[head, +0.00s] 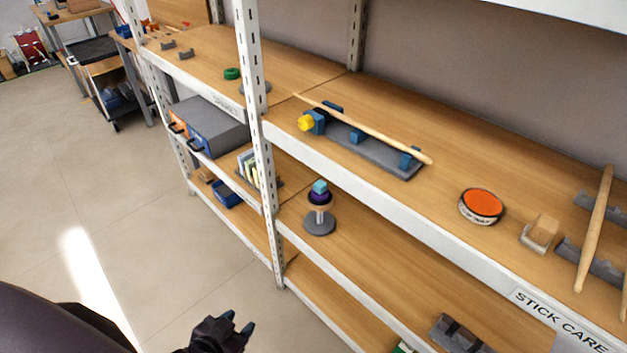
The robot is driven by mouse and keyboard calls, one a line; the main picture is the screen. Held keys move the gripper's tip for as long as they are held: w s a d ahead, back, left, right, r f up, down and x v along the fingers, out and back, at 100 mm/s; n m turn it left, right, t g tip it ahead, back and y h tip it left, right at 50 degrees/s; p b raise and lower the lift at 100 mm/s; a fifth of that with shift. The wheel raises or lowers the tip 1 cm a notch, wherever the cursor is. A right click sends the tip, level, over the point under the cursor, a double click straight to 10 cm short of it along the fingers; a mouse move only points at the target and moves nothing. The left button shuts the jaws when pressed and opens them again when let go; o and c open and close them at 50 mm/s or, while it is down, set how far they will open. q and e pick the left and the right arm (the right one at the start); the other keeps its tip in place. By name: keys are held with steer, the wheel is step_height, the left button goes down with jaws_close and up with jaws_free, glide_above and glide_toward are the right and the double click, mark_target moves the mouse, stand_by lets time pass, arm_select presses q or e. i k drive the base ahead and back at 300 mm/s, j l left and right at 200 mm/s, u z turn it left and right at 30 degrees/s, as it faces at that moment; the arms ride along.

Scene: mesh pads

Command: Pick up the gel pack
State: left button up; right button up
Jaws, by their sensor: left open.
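My left gripper (239,321) is at the bottom of the head view, open and empty, in front of the shelving and apart from it. My right gripper is not in view. I cannot tell for sure which thing is the gel pack. A small teal block (320,187) sits on a purple round piece on top of a small grey-based stand (319,222) on the middle shelf, up and to the right of my left gripper. A round orange-topped pad (481,205) with a white side lies on the upper shelf.
A grey fixture (375,155) with a wooden stick, a tan block (541,230) and grey stick holders (590,258) are on the upper shelf (450,165). A white upright post (256,120) stands left of the small stand. The floor (130,200) at left is clear.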

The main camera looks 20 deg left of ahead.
mark_target(320, 187)
steer(key=j+z, duration=0.15)
steer(key=j, duration=0.7)
steer(key=i+j+z, duration=0.2)
steer(key=j, duration=0.7)
steer(key=k+j+z, duration=0.15)
steer(key=j, duration=0.7)
steer(key=k+j+z, duration=0.15)
steer(key=j, duration=0.75)
steer(key=i+j+z, duration=0.1)
steer(key=j, duration=0.75)
steer(key=i+j+z, duration=0.1)
steer(key=j, duration=0.75)
